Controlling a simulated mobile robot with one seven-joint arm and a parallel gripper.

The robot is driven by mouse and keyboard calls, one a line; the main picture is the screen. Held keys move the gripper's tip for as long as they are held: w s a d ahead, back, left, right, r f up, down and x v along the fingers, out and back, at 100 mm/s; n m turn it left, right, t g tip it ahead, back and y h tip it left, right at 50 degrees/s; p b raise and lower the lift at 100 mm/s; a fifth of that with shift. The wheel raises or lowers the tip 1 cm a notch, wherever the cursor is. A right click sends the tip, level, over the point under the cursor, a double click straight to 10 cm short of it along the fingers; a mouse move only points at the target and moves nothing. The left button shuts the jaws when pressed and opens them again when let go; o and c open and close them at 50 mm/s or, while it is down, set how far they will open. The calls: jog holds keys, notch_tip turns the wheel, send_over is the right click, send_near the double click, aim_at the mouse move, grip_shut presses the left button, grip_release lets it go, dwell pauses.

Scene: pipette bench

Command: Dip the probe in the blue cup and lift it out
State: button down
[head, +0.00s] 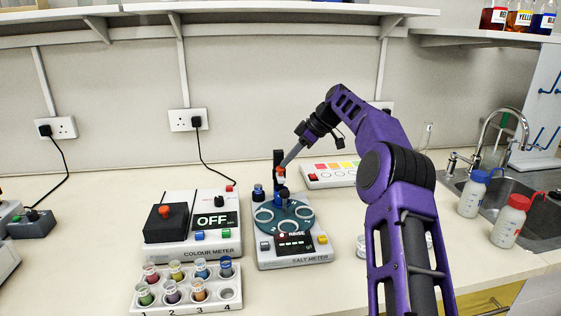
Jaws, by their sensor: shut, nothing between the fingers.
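The salt meter (291,258) stands mid-bench with a round teal turntable (300,212) and a black upright post (278,158). Its small display (296,243) seems to read "RAISE". A red-and-white part (281,173), perhaps the probe's head, sits by the post; the probe tip cannot be made out. A small dark blue thing (283,194) lies below it, too small to tell whether it is a cup. My gripper (284,164) is shut and empty, close beside the post and red part; contact is unclear.
The colour meter (192,250), reading "OFF", stands left of the salt meter. The white rack (186,307) holds several coloured cups; slot 4 in front looks empty. A colour-patch panel (331,180) lies behind. Wash bottles (510,222) and a sink (520,187) are at right.

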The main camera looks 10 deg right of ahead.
jog(key=d, duration=0.1)
jog(key=s+d+r+p, duration=0.1)
jog(key=shift+d, duration=0.4)
jog(key=shift+s+r+p, duration=0.1)
jog(key=shift+r+p, duration=0.05)
jog(key=shift+p, duration=0.15)
